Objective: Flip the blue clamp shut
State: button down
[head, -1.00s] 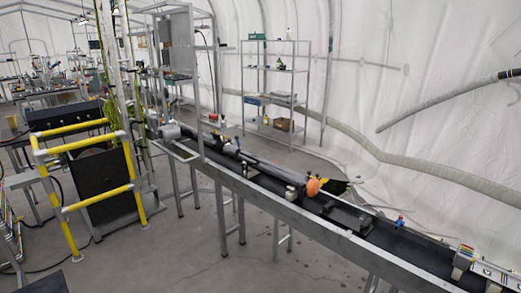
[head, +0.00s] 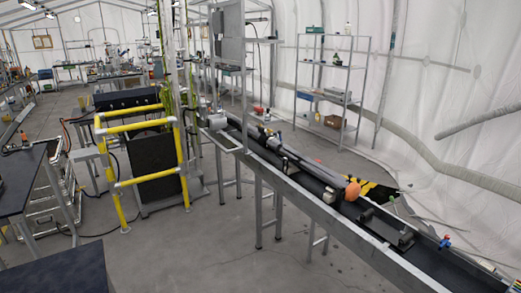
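A small blue piece with a bit of red (head: 445,241) stands on the long black trough (head: 425,258) at the lower right of the head view. It may be the blue clamp, but it is too small to tell if it is open or shut. A grey tube (head: 310,168) lies along the trough farther back, with an orange round end (head: 352,191). My gripper is not in view.
A yellow rail frame (head: 150,181) stands left of the trough. Metal shelves (head: 330,92) stand behind it by the white tent wall. A dark table (head: 68,277) is at the lower left. The grey floor (head: 225,260) between is clear.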

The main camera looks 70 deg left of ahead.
aim_at(278, 148)
jog(key=u, duration=2)
jog(key=i, duration=1.35)
jog(key=z, duration=0.7)
jog(key=i, duration=1.15)
jog(key=u, duration=1.55)
